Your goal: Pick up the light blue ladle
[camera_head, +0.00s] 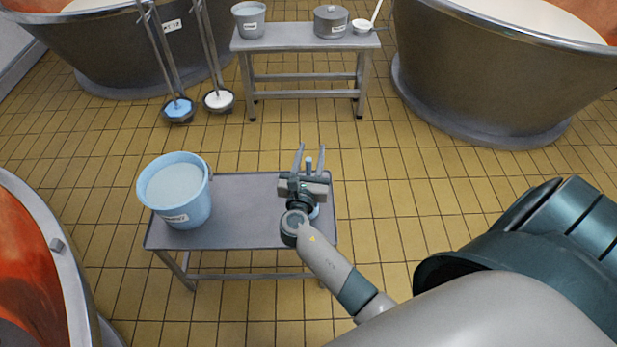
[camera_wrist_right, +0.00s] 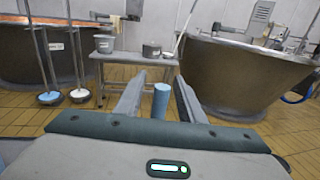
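The light blue ladle is mostly hidden behind my right gripper. Its upright handle (camera_head: 309,164) shows between the fingers, and a bit of light blue shows below the gripper, over the near table's right end. My right gripper (camera_head: 310,153) is open, with a finger on each side of the handle. In the right wrist view the handle's end (camera_wrist_right: 160,101) stands between the two fingers (camera_wrist_right: 159,80), with a gap visible on both sides. My left gripper is not in view.
A light blue bucket (camera_head: 196,204) stands on the left of the near grey table (camera_head: 247,205). A far table (camera_head: 290,38) holds a grey bucket (camera_head: 249,22), a pot (camera_head: 330,24) and a white ladle (camera_head: 362,27). Large vats (camera_head: 488,70) stand around. Tiled floor between the tables is clear.

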